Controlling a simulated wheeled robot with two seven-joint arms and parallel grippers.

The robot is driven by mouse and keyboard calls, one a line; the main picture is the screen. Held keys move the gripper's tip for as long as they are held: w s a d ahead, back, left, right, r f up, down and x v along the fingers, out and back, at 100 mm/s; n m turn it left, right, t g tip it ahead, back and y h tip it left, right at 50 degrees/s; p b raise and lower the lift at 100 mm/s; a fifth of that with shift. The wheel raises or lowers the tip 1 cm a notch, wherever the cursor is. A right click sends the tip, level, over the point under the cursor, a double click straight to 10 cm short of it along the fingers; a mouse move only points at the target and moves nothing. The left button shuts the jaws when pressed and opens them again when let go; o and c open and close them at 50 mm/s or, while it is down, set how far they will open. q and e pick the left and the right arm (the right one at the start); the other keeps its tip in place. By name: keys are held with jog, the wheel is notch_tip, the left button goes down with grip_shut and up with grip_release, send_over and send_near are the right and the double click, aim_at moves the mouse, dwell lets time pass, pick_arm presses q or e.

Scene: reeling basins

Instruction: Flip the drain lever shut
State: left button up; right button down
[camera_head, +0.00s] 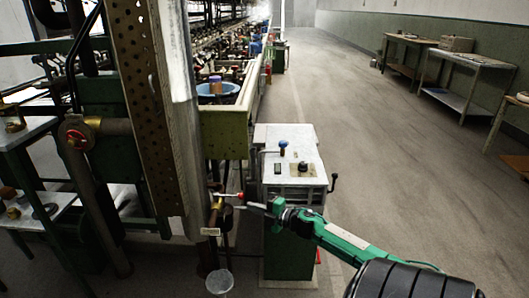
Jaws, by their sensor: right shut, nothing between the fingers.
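The drain lever (228,195) is a thin pale handle with a red knob at its right end. It sticks out roughly level to the right from a brass-coloured valve (217,204) low on the machine's side. My right gripper (246,206) comes in from the right with its fingers shut and nothing between them. Its tips are just below and right of the red knob. I cannot tell whether they touch the lever. My left gripper is not in view.
A clear bucket (220,281) stands on the floor below the valve. A green cabinet (290,235) with a pale top, blue knob and side crank stands close behind my right gripper. A tall metal post (176,100) rises left of the valve. The aisle on the right is open floor.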

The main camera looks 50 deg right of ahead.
jog(key=shift+d+v, duration=0.15)
jog(key=shift+v, duration=0.7)
jog(key=shift+d+v, duration=0.2)
jog(key=shift+v, duration=0.6)
jog(key=shift+f, duration=0.1)
